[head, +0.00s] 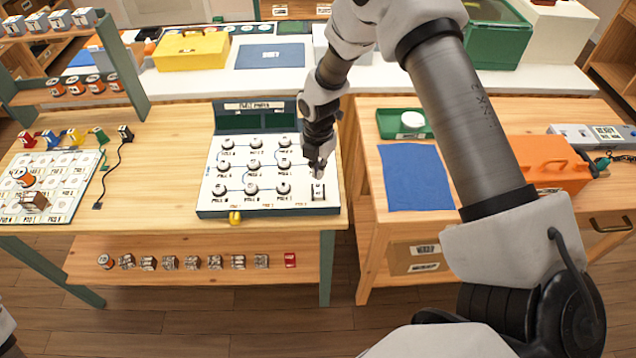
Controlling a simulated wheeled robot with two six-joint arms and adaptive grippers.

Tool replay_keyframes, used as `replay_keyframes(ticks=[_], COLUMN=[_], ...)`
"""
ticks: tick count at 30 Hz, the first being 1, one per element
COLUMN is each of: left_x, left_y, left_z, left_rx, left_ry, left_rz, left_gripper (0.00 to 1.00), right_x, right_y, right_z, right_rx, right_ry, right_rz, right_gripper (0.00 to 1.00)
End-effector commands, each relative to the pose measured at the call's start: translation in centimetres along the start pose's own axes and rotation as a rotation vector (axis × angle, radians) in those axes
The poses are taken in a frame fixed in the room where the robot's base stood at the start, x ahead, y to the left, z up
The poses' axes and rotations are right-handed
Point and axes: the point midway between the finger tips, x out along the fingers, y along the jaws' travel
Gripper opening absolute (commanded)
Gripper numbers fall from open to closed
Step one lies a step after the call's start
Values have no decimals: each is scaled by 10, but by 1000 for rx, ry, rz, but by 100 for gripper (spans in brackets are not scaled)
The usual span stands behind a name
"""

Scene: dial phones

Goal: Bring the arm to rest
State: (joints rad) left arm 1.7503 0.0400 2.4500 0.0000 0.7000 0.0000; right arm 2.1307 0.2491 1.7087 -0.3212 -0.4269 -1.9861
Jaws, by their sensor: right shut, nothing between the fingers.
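My right arm comes in from the right side of the head view and bends down over the dial panel. My right gripper (318,172) points downward, shut and empty, just above the lower right part of the panel. The white dial panel (210,190) has several round dials in rows, joined by blue lines, and a raised dark green back. A small switch-like piece (318,191) sits on the panel directly below my right fingertips; I cannot tell whether they touch it. My left gripper is not in view.
A yellow knob (235,218) sits at the panel's front edge. A white board (60,165) with small parts lies at left. On the right table are a blue mat (415,178), a green tray (390,125) and an orange toolbox (545,165). A gap separates the two tables.

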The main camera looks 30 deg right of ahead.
Motion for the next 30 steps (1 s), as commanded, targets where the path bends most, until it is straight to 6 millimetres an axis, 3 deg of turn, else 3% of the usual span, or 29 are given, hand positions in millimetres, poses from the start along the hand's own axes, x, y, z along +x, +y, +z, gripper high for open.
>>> replay_keyframes(ticks=[14, 17, 18, 20, 24, 27, 30], left_x=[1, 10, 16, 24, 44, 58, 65], left_y=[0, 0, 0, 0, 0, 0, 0], left_z=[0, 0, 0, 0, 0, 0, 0], left_rx=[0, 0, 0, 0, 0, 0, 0], left_ry=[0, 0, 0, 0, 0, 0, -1], left_rz=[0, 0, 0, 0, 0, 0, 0], left_gripper=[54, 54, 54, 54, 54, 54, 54], right_x=[2, 26, 45, 72, 144, 184, 198], right_y=[-1, -9, -15, -35, -107, -165, -210], right_z=[0, -7, -14, -34, -109, -170, -212], right_rx=[0, -7, -17, -34, 25, 334, 789], right_ry=[1, 13, 23, 54, 147, 149, 85], right_rz=[-3, -33, -61, -123, -264, -324, -333], right_gripper=[0, 0, 0, 0, 0, 0, 0])
